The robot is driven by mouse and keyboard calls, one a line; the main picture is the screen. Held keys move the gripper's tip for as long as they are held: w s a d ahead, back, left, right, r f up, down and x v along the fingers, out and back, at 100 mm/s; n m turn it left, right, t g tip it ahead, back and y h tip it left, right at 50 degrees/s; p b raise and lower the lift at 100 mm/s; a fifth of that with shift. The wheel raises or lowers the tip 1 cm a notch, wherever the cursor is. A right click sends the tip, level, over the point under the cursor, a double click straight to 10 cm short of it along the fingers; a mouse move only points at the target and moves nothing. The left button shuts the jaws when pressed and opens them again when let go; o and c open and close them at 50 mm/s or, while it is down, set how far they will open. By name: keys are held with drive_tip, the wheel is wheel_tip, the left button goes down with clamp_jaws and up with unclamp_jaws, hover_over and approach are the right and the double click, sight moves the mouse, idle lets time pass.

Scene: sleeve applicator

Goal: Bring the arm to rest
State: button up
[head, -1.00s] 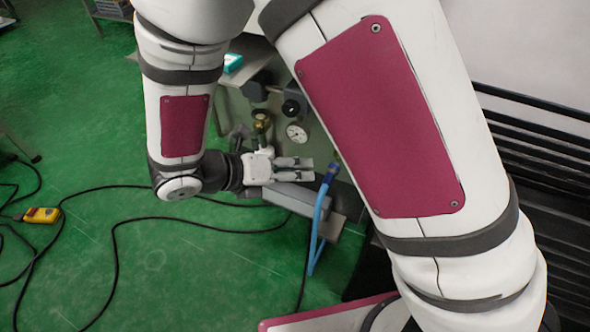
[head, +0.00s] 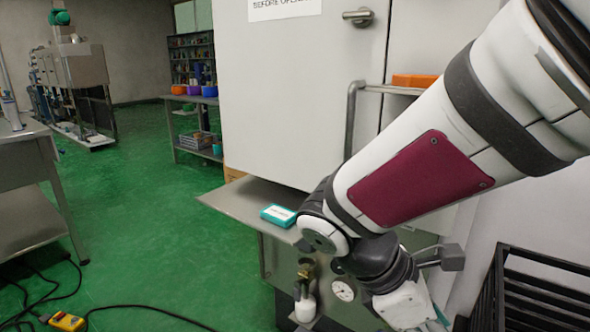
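My arm comes in from the upper right in the head view, and its forearm slants down to the left. My gripper (head: 408,308) is at the lower right, in front of the machine's lower panel and cut off by the bottom edge. Its fingers do not show clearly, so whether it is open, shut or holding anything is hidden. The machine (head: 300,110) has a large pale door with a handle. A teal box (head: 278,215) lies on its grey side shelf (head: 240,205), just left of my arm's bend.
A gauge (head: 343,291) and brass valve (head: 306,270) sit close to the left of my gripper. A black slatted rack (head: 535,290) stands at right. A yellow device (head: 66,321) and black cables lie on the green floor (head: 150,220), mostly clear at left.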

drive_tip(key=s+r+m+t+y, duration=0.15)
drive_tip(key=s+m+y, duration=0.25)
drive_tip(key=s+m, duration=0.4)
drive_tip(key=s+r+m+y, duration=0.3)
drive_tip(key=s+m+y, duration=0.1)
drive_tip(key=s+m, duration=0.4)
wheel_tip(320, 180, up, 35)
drive_tip(key=t+p, duration=0.4)
drive_tip(key=p, duration=2.9)
drive_tip(key=shift+w+a+f, duration=0.15)
drive_tip(key=shift+w+a, duration=0.05)
drive_tip(key=shift+w, duration=0.15)
drive_tip(key=shift+a, duration=0.1)
